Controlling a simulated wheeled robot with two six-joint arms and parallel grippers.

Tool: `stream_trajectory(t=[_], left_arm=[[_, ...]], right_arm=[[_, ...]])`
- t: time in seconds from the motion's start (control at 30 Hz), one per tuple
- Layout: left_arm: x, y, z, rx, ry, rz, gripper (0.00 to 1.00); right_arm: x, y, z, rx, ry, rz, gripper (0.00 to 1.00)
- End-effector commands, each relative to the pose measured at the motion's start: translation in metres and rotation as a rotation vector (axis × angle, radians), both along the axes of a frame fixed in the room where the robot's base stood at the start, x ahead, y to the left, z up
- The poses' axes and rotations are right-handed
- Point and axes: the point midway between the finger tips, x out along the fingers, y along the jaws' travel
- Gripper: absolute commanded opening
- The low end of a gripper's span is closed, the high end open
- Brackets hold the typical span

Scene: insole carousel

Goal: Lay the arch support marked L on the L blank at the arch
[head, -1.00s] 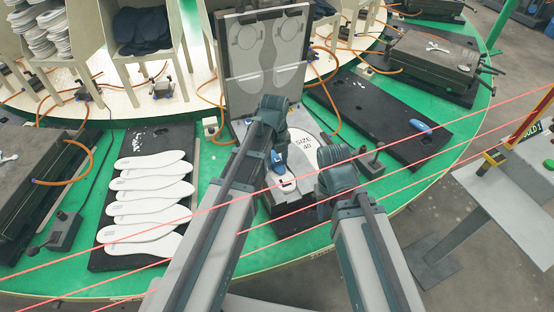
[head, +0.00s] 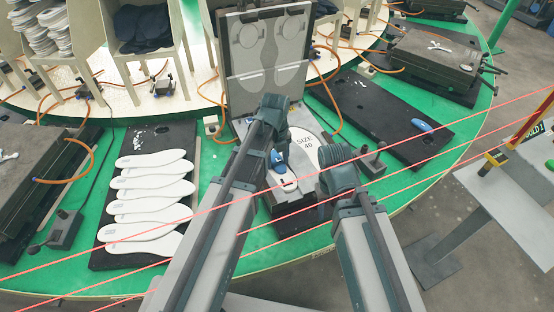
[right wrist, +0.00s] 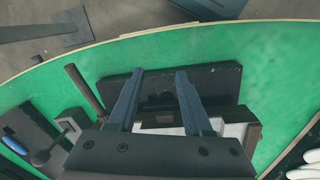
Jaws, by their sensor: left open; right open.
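A blue piece (head: 280,160), seemingly an arch support, shows at my left gripper (head: 272,140), over a white blank (head: 287,187) in the open mould. I cannot read a mark on it, or tell whether it touches the blank. My left gripper is open, its fingers mostly hidden by the arm. My right gripper (head: 338,172) is open and empty at the mould's right side; its spread fingers (right wrist: 160,75) show in the right wrist view. A second blue support (head: 421,126) lies on the black board at the right. It also shows in the right wrist view (right wrist: 14,145).
The mould lid (head: 265,50) stands upright behind the grippers. A white surface marked SIZE 40 (head: 305,148) lies between my arms. A lever box (head: 371,163) stands right of the mould. Several white insoles (head: 150,187) lie on the left board. Red lines cross the front.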

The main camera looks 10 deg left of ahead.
Motion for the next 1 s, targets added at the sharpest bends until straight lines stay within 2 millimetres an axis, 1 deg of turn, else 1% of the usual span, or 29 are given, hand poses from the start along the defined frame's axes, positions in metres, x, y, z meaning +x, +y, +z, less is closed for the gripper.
stream_trajectory(t=[0.03, 0.17, 0.27, 0.8, 0.9, 1.0], left_arm=[[0.005, -0.004, 0.004, -0.010, -0.010, -0.003, 0.88], [0.005, -0.004, 0.014, -0.009, -0.010, -0.003, 0.88], [0.004, -0.002, 0.025, -0.008, -0.008, -0.002, 0.88], [-0.001, 0.003, 0.107, -0.003, -0.002, 0.000, 0.88], [-0.002, 0.004, 0.121, -0.002, -0.002, 0.000, 0.88], [-0.002, 0.005, 0.132, -0.002, 0.000, 0.000, 0.88]], right_arm=[[0.000, 0.000, 0.004, 0.000, 0.000, 0.000, 0.50], [0.000, 0.000, 0.014, 0.000, 0.000, 0.000, 0.50], [0.000, 0.000, 0.025, 0.000, 0.000, 0.000, 0.50], [0.000, 0.000, 0.107, 0.000, 0.000, 0.000, 0.50], [0.000, 0.000, 0.121, 0.000, 0.000, 0.001, 0.50], [0.000, 0.000, 0.131, 0.000, 0.000, 0.001, 0.50]])
